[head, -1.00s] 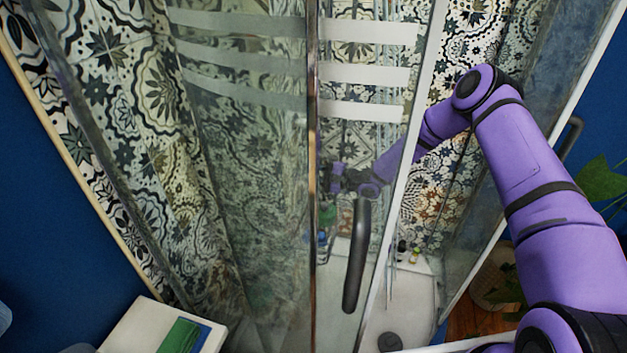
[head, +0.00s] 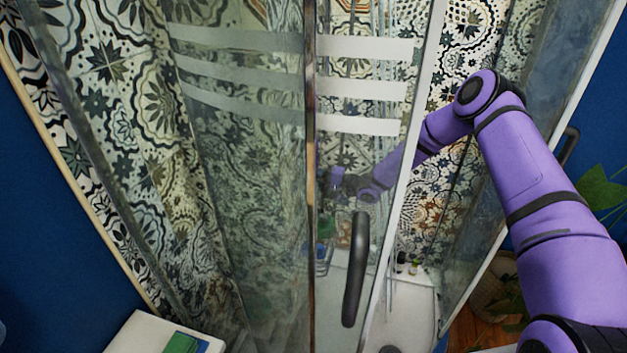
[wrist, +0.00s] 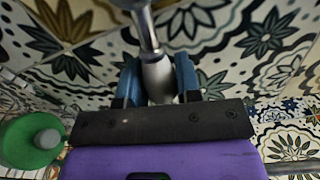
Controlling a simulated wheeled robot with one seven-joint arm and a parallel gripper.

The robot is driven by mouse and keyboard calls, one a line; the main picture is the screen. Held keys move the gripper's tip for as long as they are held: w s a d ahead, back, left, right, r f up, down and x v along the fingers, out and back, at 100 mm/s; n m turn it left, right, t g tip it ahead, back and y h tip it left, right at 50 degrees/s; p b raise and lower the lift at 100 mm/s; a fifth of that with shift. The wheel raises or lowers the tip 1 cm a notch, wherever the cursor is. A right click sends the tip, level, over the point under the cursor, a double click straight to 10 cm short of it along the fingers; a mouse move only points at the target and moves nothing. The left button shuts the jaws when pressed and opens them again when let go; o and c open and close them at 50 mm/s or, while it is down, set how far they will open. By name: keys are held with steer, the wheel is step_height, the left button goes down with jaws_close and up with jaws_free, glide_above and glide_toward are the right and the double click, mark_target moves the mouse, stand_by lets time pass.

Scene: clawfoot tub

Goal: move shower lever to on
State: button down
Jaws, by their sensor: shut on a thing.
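In the wrist view, the shower lever (wrist: 150,40) is a shiny metal rod that runs down from the top middle. Its lower, paler end sits between the two blue fingers of my gripper (wrist: 159,80). My gripper is shut on the lever. In the head view my purple arm reaches into the shower from the right. Its wrist end shows dimly behind the glass, and the lever cannot be made out there.
A glass shower door with a dark handle (head: 355,268) stands in front of the arm's far end. Patterned tiles lie close behind the lever. A green bottle (wrist: 32,140) is at the lower left of the wrist view, beside a wire rack.

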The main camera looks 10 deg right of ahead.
steer(key=c, duration=0.8)
jaws_free()
steer(key=shift+d, duration=0.15)
steer(key=v, duration=1)
steer(key=shift+s+d, duration=0.15)
steer(key=shift+d, duration=0.1)
